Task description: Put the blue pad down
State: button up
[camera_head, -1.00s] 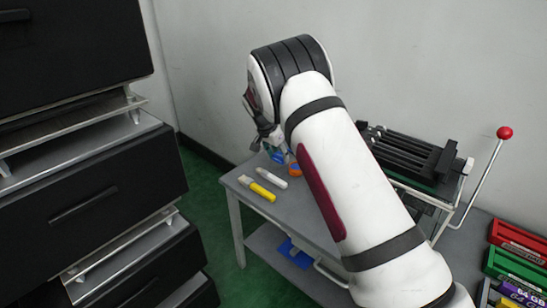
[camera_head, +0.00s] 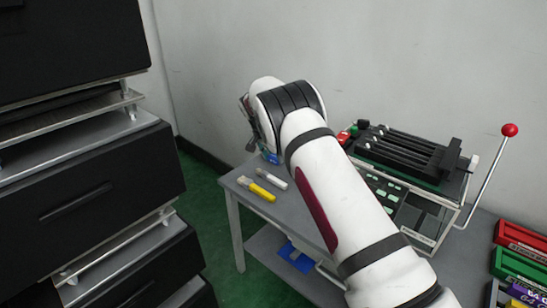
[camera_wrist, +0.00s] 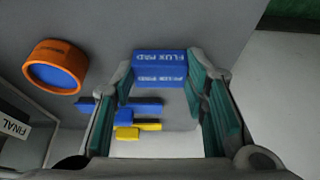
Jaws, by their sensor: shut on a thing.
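The blue pad (camera_wrist: 160,58), printed "FLUX PAD", sits between the far ends of my gripper's two teal-lined fingers in the wrist view. My gripper (camera_wrist: 164,82) is shut on it. In the head view my gripper (camera_head: 254,132) is over the far left end of the grey table (camera_head: 235,185), mostly hidden by my wrist. A bit of blue (camera_head: 271,158) shows just below it; I cannot tell whether that is the pad. Whether the pad touches a surface is not clear.
A round orange container with a blue top (camera_wrist: 55,68) is left of my fingers. Blue and yellow pieces (camera_wrist: 138,128) show beyond them. A yellow marker (camera_head: 260,190) and a white one (camera_head: 286,178) lie on the table. A red-knobbed lever (camera_head: 509,130) stands right; black drawers stand left.

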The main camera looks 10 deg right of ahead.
jog(key=shift+f, duration=0.1)
jog(key=o, duration=1)
jog(key=p+v, duration=0.4)
jog(key=v, duration=0.9)
jog(key=shift+s+r+p, duration=0.25)
jog(key=shift+r+p, duration=0.05)
